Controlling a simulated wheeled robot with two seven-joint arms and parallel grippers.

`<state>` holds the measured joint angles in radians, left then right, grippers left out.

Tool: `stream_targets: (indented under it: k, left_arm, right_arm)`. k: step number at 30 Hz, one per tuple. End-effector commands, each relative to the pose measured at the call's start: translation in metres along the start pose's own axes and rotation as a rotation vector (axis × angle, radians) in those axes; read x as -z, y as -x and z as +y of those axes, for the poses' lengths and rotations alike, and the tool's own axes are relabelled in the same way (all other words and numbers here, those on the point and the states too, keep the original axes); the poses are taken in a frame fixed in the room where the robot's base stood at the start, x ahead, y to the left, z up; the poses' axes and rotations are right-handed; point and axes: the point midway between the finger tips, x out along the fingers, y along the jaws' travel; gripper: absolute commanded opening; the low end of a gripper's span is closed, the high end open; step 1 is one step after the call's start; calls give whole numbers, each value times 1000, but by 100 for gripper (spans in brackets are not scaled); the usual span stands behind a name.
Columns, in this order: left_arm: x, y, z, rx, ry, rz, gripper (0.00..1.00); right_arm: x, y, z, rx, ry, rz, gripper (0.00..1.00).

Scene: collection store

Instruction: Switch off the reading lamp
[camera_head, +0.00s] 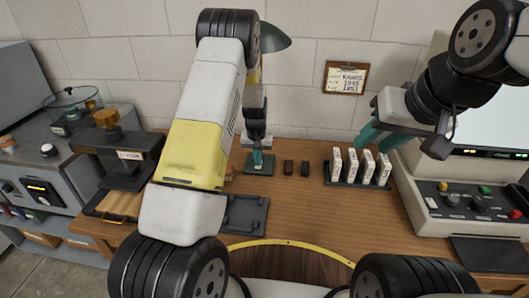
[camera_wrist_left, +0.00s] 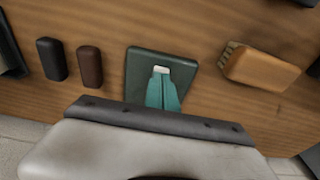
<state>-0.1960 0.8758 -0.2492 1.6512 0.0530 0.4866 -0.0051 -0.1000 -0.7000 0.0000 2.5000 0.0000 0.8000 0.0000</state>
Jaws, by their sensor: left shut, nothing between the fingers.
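The reading lamp has a green shade (camera_head: 276,40) against the back wall, partly hidden behind my left arm. Its dark green square base (camera_head: 249,168) lies on the wooden table; the base also shows in the left wrist view (camera_wrist_left: 143,62). A small white switch (camera_wrist_left: 161,70) sits on the base. My left gripper (camera_head: 257,158) is shut and empty, pointing down over the base. In the left wrist view its teal fingertips (camera_wrist_left: 162,82) are right at the switch; contact cannot be told. My right gripper (camera_head: 382,137) is open and empty, raised at the right. Whether the lamp is lit cannot be told.
Two dark blocks (camera_head: 304,169) stand right of the base, beside a rack of white boxes (camera_head: 367,170). A control console (camera_head: 465,204) is at the right. A tan-orange brush (camera_wrist_left: 261,68) lies near the base. A dark tray (camera_head: 247,213) lies in front.

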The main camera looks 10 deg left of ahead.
Motion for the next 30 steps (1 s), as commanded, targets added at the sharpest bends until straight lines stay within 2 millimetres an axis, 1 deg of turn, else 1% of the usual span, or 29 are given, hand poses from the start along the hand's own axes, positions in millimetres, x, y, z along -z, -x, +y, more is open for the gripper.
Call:
stream_targets:
  k: [3,21,25,30]
  left_arm:
    - [2,10,0,0,0,3,0]
    - [9,58,0,0,0,2,0]
    - [10,64,0,0,0,2,0]
    - [10,66,0,0,0,0,0]
  right_arm:
    - [0,0,0,0,0,0,36]
    - [0,0,0,0,0,0,36]
    - [0,0,0,0,0,0,36]
    - [0,0,0,0,0,0,36]
